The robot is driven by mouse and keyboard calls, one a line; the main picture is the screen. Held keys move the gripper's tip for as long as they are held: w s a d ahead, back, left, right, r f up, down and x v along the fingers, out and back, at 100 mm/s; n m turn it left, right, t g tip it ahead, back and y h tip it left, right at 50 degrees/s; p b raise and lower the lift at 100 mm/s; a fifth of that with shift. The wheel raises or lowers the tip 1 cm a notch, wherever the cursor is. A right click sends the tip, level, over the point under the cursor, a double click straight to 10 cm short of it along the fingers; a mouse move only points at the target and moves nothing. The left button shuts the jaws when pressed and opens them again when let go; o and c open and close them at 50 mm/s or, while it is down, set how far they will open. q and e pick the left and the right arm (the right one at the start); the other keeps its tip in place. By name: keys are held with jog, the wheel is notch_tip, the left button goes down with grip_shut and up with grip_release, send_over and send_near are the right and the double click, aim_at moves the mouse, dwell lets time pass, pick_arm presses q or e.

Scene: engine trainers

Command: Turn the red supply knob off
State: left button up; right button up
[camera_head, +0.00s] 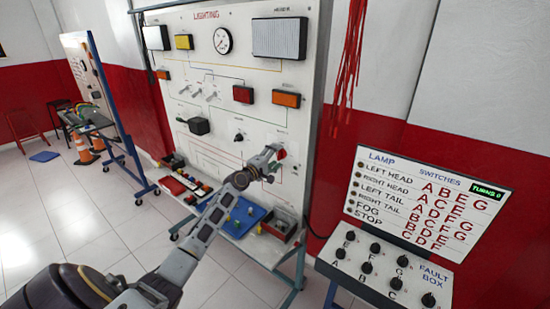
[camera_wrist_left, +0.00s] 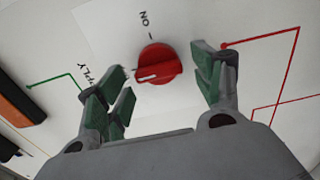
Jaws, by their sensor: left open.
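The red supply knob (camera_wrist_left: 157,64) sits on the white panel in the left wrist view. In the head view a bit of it (camera_head: 281,154) shows beside the gripper. The white mark on its grip lies at the left end, pointing left in the wrist view, not toward the ON label (camera_wrist_left: 146,18) above it. My left gripper (camera_head: 271,160) is open in front of the panel. Its green-padded fingers (camera_wrist_left: 165,80) stand on both sides of the knob with gaps. The SUPPLY lettering is partly hidden by the left fingers. My right gripper is not in view.
The lighting panel (camera_head: 215,75) carries a gauge, lamps and switches. A shelf below holds a blue tray (camera_head: 243,214) and other parts. A fault box (camera_head: 385,268) with several black knobs and a lamp sign (camera_head: 425,208) stand at the right. Open tiled floor (camera_head: 75,220) lies left.

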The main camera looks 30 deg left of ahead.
pick_arm(q)
jog(key=s+a, duration=0.1)
jog(key=s, duration=1.1)
dwell(0.8)
dwell(0.6)
